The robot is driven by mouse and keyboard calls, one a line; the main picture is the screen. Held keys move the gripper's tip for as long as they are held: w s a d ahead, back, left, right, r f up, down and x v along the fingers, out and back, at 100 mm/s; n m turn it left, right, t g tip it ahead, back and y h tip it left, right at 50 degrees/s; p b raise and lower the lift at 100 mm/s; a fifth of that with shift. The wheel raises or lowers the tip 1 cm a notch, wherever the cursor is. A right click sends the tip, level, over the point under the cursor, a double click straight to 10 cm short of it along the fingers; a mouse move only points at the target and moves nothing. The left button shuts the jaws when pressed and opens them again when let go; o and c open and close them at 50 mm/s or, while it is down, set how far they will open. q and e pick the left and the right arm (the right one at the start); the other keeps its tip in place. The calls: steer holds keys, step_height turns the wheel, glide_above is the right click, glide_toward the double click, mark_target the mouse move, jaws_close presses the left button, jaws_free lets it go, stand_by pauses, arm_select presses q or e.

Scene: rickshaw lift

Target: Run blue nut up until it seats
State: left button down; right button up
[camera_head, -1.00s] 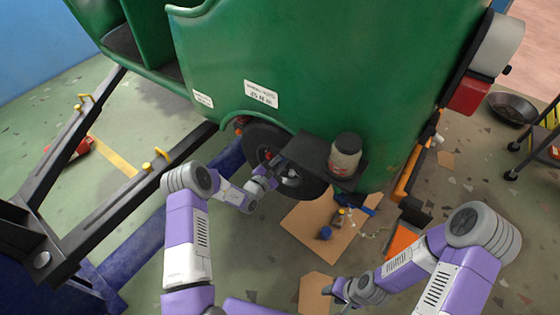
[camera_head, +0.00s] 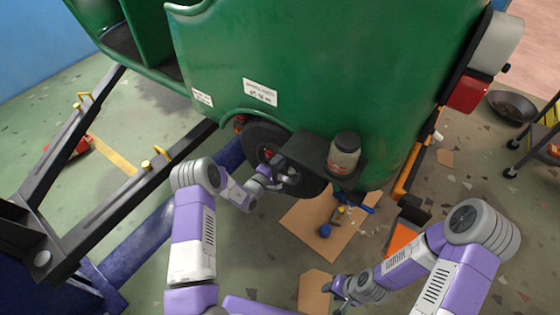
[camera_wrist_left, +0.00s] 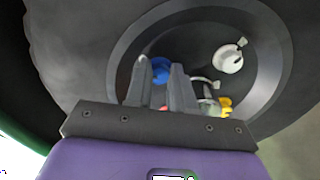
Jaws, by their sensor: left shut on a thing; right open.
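The blue nut (camera_wrist_left: 160,69) shows at the wheel hub in the left wrist view, between the fingertips of my left gripper (camera_wrist_left: 162,78). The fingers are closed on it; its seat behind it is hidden. The dark wheel (camera_head: 258,138) sits under the green rickshaw in the head view, with my left gripper (camera_head: 278,180) at its face. A white nut (camera_wrist_left: 228,60) and a yellow nut (camera_wrist_left: 225,106) are on the hub to the right. A bit of red (camera_wrist_left: 163,108) shows between the fingers. My right gripper (camera_head: 338,290) is open and empty, low over the floor.
A dark shelf (camera_head: 304,151) with a jar (camera_head: 344,155) juts out just above the wheel. Cardboard (camera_head: 308,222) on the floor holds a small blue piece (camera_head: 325,231) and other small parts. The lift arm (camera_head: 120,195) stands at left.

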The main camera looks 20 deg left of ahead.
arm_select(q)
steer(key=shift+s+a+f+m, duration=0.1)
steer(key=shift+f+m, duration=0.1)
steer(key=shift+m, duration=0.3)
steer(key=c, duration=1)
jaws_free()
steer(key=shift+s+r, duration=0.1)
steer(key=shift+o, duration=0.2)
